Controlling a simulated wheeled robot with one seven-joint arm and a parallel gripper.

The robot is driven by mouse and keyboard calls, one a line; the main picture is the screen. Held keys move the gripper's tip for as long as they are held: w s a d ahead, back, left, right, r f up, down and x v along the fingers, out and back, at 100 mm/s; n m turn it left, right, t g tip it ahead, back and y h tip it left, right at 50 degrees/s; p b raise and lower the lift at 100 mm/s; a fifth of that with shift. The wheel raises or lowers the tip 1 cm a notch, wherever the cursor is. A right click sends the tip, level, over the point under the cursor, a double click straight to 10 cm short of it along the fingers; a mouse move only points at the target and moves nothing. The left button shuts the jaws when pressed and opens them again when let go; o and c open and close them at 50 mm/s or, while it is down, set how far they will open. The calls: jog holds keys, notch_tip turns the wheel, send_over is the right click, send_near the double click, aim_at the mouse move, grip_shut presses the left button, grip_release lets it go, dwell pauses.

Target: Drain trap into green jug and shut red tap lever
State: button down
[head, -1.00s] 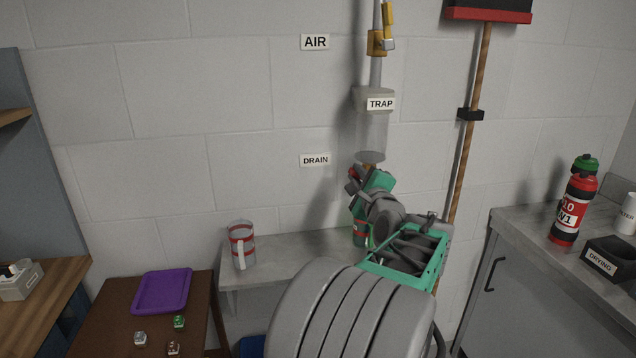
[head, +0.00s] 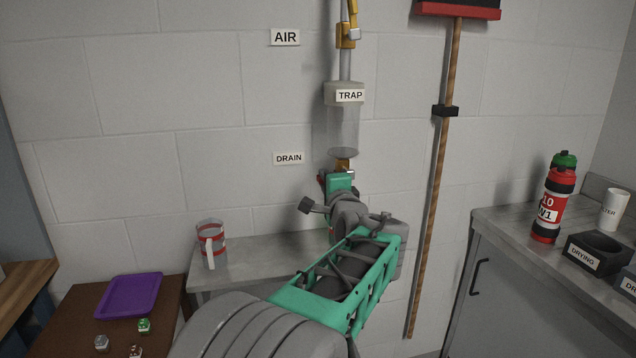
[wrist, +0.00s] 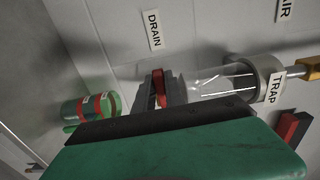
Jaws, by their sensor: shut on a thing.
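The clear trap (head: 343,125) hangs on the wall pipe and looks empty; it also shows in the wrist view (wrist: 215,82). Below it is the drain tap, whose red lever (wrist: 159,88) shows in the wrist view. My gripper (wrist: 154,94) is shut on this lever, with its dark fingers around it; the exact grip is partly hidden by the green gripper body. The green jug (wrist: 82,109), with red bands, stands below the tap in the wrist view. In the head view my arm hides nearly all of it.
A purple tray (head: 130,295) lies on the brown table. A broom (head: 432,200) hangs right of the trap. A red bottle (head: 552,205) and drying block (head: 597,252) stand on the right counter.

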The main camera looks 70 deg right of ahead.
jog(key=c, duration=1.5)
grip_release()
jog(key=v, duration=0.7)
jog(key=shift+s+a+b, duration=0.25)
jog(key=shift+a+b, duration=0.1)
